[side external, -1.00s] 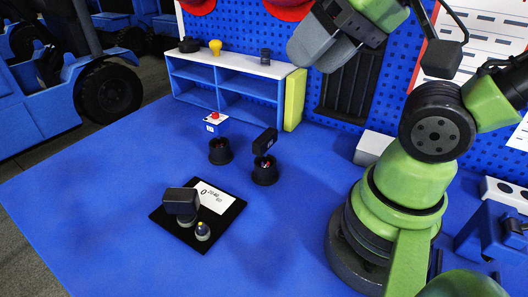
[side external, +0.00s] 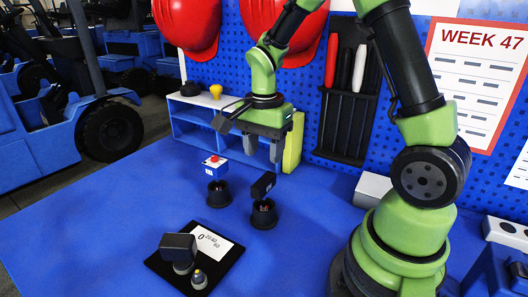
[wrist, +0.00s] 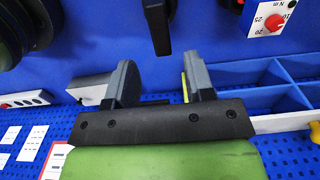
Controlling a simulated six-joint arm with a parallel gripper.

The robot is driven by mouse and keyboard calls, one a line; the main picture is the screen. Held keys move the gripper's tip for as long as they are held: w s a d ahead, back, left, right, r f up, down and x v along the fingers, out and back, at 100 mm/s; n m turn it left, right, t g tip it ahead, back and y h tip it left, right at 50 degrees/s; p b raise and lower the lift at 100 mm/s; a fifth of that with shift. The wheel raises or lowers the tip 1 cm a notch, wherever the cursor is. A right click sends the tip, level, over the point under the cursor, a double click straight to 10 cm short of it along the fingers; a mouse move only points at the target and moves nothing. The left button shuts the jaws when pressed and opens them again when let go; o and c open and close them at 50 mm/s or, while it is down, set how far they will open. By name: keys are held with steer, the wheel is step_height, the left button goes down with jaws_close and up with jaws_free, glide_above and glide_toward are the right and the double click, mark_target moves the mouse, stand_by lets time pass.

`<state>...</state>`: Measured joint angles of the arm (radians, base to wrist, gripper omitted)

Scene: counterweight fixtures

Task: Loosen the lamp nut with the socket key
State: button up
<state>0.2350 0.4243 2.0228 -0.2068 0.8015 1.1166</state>
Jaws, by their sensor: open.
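My gripper (side external: 262,150) is open and empty. It points down above the table, behind two upright tools in black cups. The left tool has a blue and white head with a red knob (side external: 215,167). The right tool has a black block head (side external: 263,186). I cannot tell which is the socket key. In the wrist view the red-knob tool (wrist: 275,20) is at top right and the black tool (wrist: 158,28) at top centre, both beyond my gripper (wrist: 160,82). A small yellow-tipped grey fixture (side external: 199,280) stands on a black plate (side external: 160,268); no nut can be made out.
A black-headed post (side external: 178,247) and a white scale card (side external: 213,243) are on the plate. A blue shelf with a white top (side external: 205,103) stands behind my gripper, a yellow block (side external: 294,143) at its right end. Red helmets (side external: 187,25) hang above. The left table area is clear.

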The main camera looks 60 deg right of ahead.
mark_target(264, 179)
steer(key=shift+f, duration=4.6)
steer(key=shift+c, duration=0.5)
jaws_close()
